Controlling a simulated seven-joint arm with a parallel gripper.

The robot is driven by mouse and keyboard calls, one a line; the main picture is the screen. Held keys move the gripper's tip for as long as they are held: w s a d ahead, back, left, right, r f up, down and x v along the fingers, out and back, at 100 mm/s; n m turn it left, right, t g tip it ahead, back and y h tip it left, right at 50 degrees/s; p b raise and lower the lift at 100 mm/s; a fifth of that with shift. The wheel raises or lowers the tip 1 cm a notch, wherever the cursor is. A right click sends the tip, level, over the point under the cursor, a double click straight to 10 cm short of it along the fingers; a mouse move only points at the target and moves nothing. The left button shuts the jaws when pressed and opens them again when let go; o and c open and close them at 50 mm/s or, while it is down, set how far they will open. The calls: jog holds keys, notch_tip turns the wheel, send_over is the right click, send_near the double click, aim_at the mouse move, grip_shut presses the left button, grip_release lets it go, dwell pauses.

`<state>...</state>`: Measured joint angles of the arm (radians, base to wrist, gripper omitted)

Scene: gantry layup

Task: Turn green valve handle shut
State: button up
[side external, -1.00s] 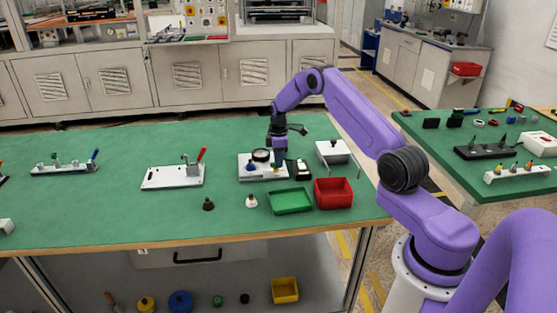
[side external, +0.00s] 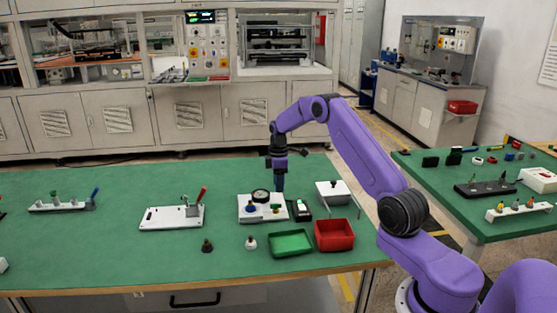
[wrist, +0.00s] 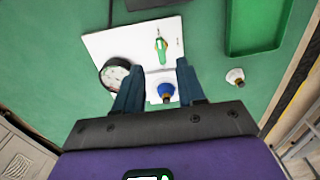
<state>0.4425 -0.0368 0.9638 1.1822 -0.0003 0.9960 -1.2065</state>
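A white plate (side external: 248,214) on the green table carries a round dark-rimmed gauge (side external: 261,195), a blue knob (side external: 251,209) and a green valve handle (wrist: 161,47). In the wrist view the green handle lies ahead of my fingertips, long side roughly up and down the picture. The blue knob (wrist: 166,89) sits in the gap between the fingers, and the gauge (wrist: 117,74) is beside the left finger. My gripper (wrist: 157,78) is open with nothing held. In the side view my gripper (side external: 279,188) is over the plate's back edge; contact cannot be told.
A green tray (side external: 291,244) and a red bin (side external: 334,235) stand in front and to the right. A black device (side external: 301,210) sits close right of the plate. A white plate with a red lever (side external: 202,194) is to the left, with free table between.

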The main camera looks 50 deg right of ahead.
notch_tip(320, 180, up, 10)
dwell(0.3)
jog(key=shift+f, duration=0.1)
jog(key=s+a+r+n, duration=0.15)
jog(key=s+a, duration=0.25)
jog(key=a, duration=0.5)
jog(key=s+a+r, duration=0.2)
jog(key=s+a, duration=0.2)
jog(key=a, duration=0.5)
jog(key=s+a+r, duration=0.2)
jog(key=s+a, duration=0.2)
jog(key=a, duration=0.5)
jog(key=s+a+n, duration=0.1)
jog(key=s+a, duration=0.2)
jog(key=s, duration=0.5)
jog(key=s+a, duration=0.3)
jog(key=s, duration=0.4)
jog(key=s+d+f, duration=0.2)
jog(key=s, duration=1.2)
jog(key=shift+d+f+n, duration=0.2)
jog(key=shift+d+n, duration=0.05)
jog(key=shift+n, duration=0.2)
